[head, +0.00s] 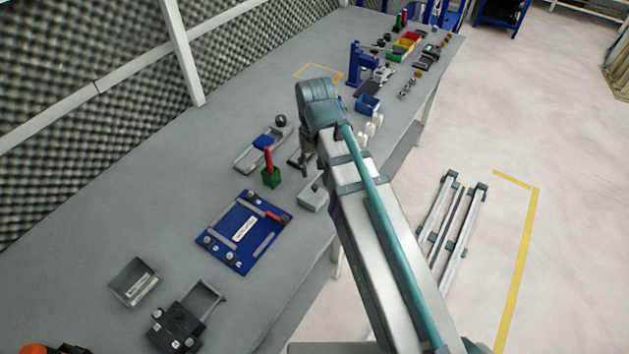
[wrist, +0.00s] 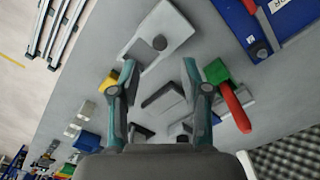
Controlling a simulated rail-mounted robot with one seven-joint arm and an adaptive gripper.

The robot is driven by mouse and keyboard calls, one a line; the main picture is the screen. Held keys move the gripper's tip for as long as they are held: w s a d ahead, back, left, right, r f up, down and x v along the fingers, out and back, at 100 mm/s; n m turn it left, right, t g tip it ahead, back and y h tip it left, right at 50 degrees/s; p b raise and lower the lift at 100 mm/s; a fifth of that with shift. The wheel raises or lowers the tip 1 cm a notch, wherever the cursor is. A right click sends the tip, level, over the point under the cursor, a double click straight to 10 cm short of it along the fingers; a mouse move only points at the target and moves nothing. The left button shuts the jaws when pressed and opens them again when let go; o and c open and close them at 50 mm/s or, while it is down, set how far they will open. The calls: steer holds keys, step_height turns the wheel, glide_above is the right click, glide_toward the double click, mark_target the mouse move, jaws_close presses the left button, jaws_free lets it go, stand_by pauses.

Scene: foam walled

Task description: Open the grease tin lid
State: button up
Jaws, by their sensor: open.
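A light grey, flat-topped box with a dark round knob (wrist: 172,30) lies at the top middle of the wrist view. It looks like the grease tin with its lid on, but I cannot read a label. A grey box (head: 312,197) by the bench's front edge in the head view seems to be the same thing, partly behind my arm. My gripper (wrist: 159,64) is open and empty, its two teal fingers wide apart. The box lies just beyond the fingertips and looks untouched. In the head view my arm hides most of the gripper.
A green block with a red handle (wrist: 234,104) stands close to my right finger. A blue board (wrist: 262,28) is at the upper right. A dark angled piece (wrist: 164,98) lies between the fingers. White bottles (head: 371,127) and a blue bin (head: 368,104) stand beyond my arm.

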mark_target(315, 186)
steer(key=shift+f+p, duration=0.4)
steer(key=shift+f, duration=3)
jaws_close()
